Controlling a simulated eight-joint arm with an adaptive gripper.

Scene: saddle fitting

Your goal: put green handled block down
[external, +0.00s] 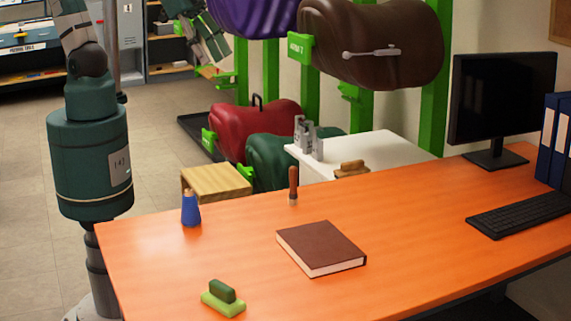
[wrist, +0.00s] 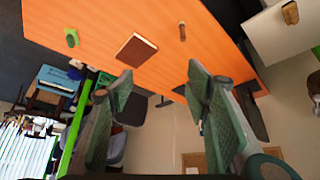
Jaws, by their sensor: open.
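The green handled block (external: 222,298) rests upright on the orange table at its near left corner, with a dark green handle on a lighter green base. It also shows small at the upper left of the wrist view (wrist: 72,38). My gripper (wrist: 158,72) is open, with its two green fingers wide apart and nothing between them. The gripper is well away from the block and not touching it. In the external view a dark green part that appears to be my gripper is at the top, partly cut off, high above the table.
The orange table (external: 200,260) also holds a brown book (external: 320,248), a blue bottle-like object (external: 191,209), an upright brown-handled tool (external: 293,186), a keyboard (external: 520,212) and a monitor (external: 503,105). Saddles on green racks stand behind. The tabletop around the block is clear.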

